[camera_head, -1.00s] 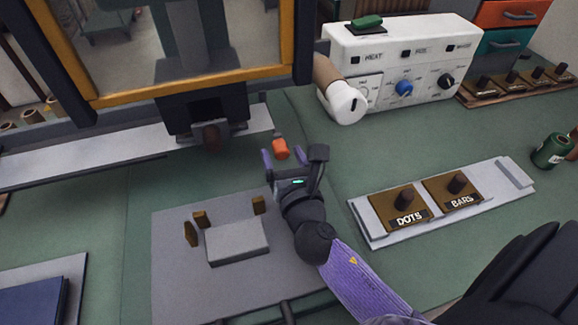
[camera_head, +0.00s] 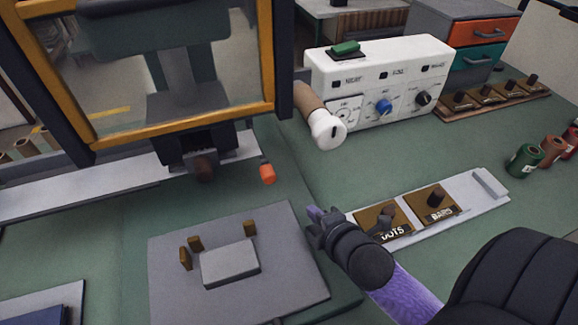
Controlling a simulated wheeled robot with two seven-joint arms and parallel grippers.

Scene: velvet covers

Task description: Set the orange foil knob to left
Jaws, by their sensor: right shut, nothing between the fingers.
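The orange knob (camera_head: 267,173) is a small orange piece on a dark stem. It is at the right side of the framed press, left of the picture's middle, and leans slightly with its tip down and right. My right gripper (camera_head: 315,212) is to the right of the knob and nearer to me, apart from it. It is shut and empty; its own wrist partly hides the fingers. It overlaps the left end of the rail with the DOTS block in the picture. My left gripper is not in view.
A white control box (camera_head: 375,80) with a blue dial (camera_head: 383,106) and a black dial (camera_head: 423,98) stands behind. The DOTS block (camera_head: 390,222) and BARS block (camera_head: 435,203) sit on a white rail. A grey plate (camera_head: 300,275) lies in front. Green tabletop separates knob and gripper.

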